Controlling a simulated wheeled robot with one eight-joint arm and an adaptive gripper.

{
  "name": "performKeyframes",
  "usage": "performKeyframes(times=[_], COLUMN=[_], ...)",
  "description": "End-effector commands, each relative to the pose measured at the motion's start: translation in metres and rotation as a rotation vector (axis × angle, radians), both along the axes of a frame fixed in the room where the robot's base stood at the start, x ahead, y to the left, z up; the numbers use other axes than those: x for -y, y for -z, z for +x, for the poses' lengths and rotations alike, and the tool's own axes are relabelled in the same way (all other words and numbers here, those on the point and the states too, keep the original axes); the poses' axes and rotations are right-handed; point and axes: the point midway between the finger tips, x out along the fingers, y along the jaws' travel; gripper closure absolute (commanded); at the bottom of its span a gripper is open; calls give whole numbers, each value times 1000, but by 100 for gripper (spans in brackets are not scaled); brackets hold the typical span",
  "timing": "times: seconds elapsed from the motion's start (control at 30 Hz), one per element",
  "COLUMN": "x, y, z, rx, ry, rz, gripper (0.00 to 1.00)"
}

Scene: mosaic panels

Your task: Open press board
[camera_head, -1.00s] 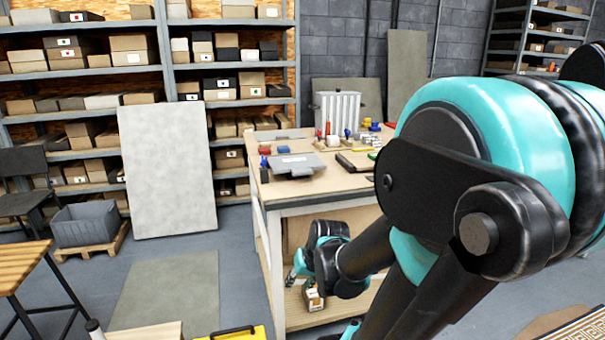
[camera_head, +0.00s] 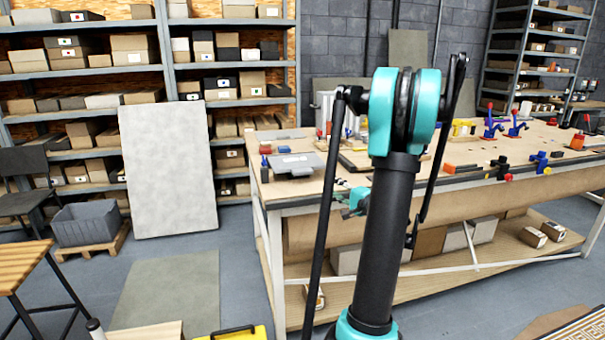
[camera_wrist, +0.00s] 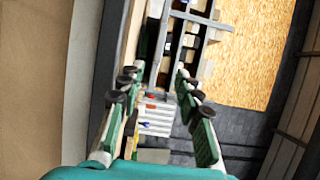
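No part is plainly marked as the press board. A grey flat plate (camera_head: 295,162) lies on the left end of the workbench top (camera_head: 400,176) and may be it; I cannot tell whether it is open or shut. My gripper (camera_head: 346,199) shows small, partly hidden behind my arm, at the front side of the bench and right of the grey plate. In the wrist view my gripper (camera_wrist: 160,108) has its two green-padded fingers spread apart. Nothing is clearly held; a pale thing with red marks shows between them, apparently beyond.
Several clamps (camera_head: 490,125) and small coloured parts stand on the bench top. Its lower shelf (camera_head: 430,265) holds boxes. A pale panel (camera_head: 168,170) leans on the shelving at left, with a grey bin (camera_head: 90,223) beside it.

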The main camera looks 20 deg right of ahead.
Motion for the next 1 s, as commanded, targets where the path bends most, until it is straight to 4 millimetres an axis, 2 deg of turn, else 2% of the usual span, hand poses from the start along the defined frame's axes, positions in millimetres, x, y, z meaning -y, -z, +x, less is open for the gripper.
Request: performKeyframes(times=[0.17,0.7,0.9,1.0], x=[-11,-52,-62,-65], y=[0,0,0,0], z=[20,118,145,152], rx=[0,-1,-1,-1], ry=[-6,-6,-4,-3], rz=[0,-2,-2,-2], gripper=[66,66,66,66])
